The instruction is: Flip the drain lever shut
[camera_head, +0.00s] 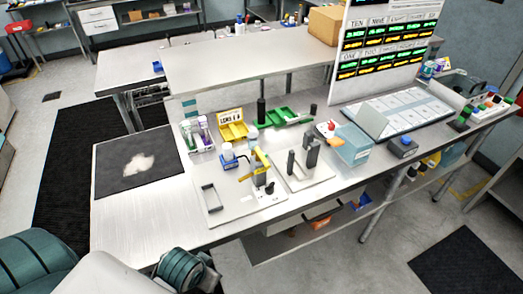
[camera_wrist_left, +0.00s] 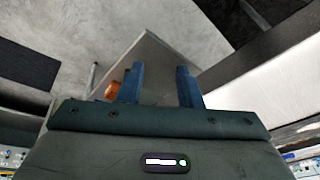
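I cannot tell for sure which part is the drain lever. A yellow lever-like bar (camera_head: 260,160) leans on a dark post on a light plate (camera_head: 215,203) near the bench's front edge. A clear blue tank (camera_head: 353,146) stands farther right, with a red knob (camera_head: 332,126) beside it. My left gripper (camera_wrist_left: 160,72) shows in the left wrist view with its two blue fingers apart and nothing between them. It is not visible in the head view, so its distance from the bench parts is unclear. My right gripper is in neither view.
A dark mat (camera_head: 115,172) with a white patch lies at the bench's left end. A yellow bin (camera_head: 232,127), a green tray (camera_head: 287,118) and a tube rack (camera_head: 197,135) stand behind the plate. The bench's front left corner is bare. A large sign board (camera_head: 385,45) rises behind.

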